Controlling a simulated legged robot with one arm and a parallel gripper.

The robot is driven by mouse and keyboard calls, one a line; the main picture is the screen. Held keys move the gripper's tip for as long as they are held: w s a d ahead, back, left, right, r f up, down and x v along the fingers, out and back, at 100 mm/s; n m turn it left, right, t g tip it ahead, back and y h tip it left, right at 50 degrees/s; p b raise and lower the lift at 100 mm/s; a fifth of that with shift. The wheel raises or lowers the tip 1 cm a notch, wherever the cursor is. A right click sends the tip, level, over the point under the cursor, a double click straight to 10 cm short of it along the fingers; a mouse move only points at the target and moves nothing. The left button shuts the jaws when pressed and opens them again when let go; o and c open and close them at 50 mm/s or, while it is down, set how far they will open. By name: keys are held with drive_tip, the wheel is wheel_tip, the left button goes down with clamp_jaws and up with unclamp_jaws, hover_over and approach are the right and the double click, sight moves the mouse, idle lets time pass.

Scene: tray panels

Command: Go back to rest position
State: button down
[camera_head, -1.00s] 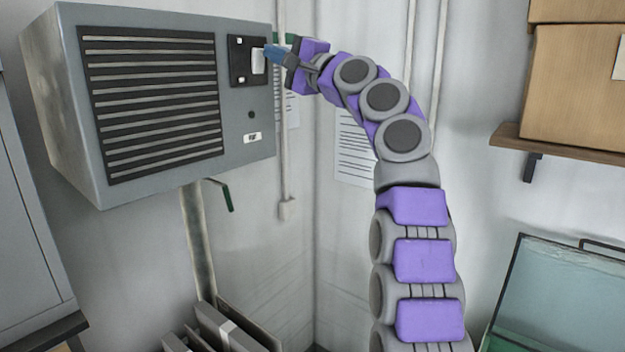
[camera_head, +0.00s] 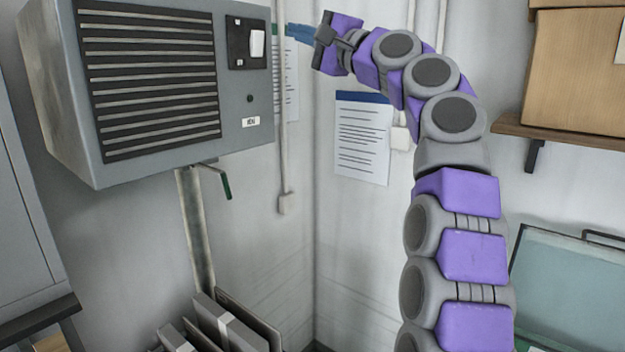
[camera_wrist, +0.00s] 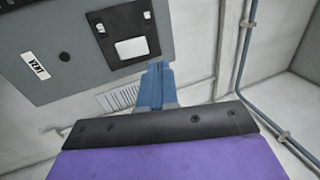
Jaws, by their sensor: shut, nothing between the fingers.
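My gripper (camera_head: 298,31) is at the end of my raised purple and grey arm, in the upper middle of the head view. Its blue fingers point left toward the grey wall unit (camera_head: 238,150) and are apart from its front panel. The fingers are together and hold nothing. In the wrist view the gripper (camera_wrist: 157,68) shows with its blue fingertips just below the unit's black switch plate (camera_wrist: 120,30). The white rocker (camera_head: 257,44) on that plate is uncovered in the head view.
A notice (camera_head: 363,140) hangs on the wall behind my arm. A shelf (camera_head: 570,135) with cardboard boxes (camera_head: 580,75) is at the right, above a glass-like case (camera_head: 570,290). A green-handled lever (camera_head: 226,186) hangs below the unit. A vertical conduit (camera_head: 283,120) runs beside it.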

wheel_tip(320, 180, down, 22)
drive_tip(key=s+a+g+h+b, duration=0.2)
drive_tip(key=g+h+b, duration=0.1)
drive_tip(key=h+b, duration=0.3)
drive_tip(key=s+d+f+n+g+h+b, duration=0.1)
drive_tip(key=s+f+n+g+h+b, duration=0.3)
drive_tip(key=f, duration=0.7)
drive_tip(key=s+d+f+m+y+b, duration=0.1)
drive_tip(key=s+d+f+b, duration=0.15)
drive_tip(key=s+f, duration=0.7)
drive_tip(key=s+d+f+n+g+h+b, duration=0.1)
drive_tip(key=s+d+f+g+h+b, duration=0.1)
drive_tip(key=s+f, duration=0.8)
drive_tip(key=s+d+f+n+g+h+b, duration=0.2)
drive_tip(key=s+d+f, duration=0.5)
drive_tip(key=s+f, duration=0.4)
drive_tip(key=s+d+f+n+g+h+b, duration=0.1)
drive_tip(key=s+d+f+g+h+b, duration=0.2)
drive_tip(key=s+f, duration=0.8)
wheel_tip(320, 180, down, 6)
drive_tip(key=d+g+b, duration=0.1)
drive_tip(key=d+b, duration=0.1)
drive_tip(key=shift+d+n+h+b, duration=0.25)
drive_tip(key=shift+n+h+b, duration=0.05)
drive_tip(key=shift+h, duration=0.1)
drive_tip(key=shift+f, duration=0.1)
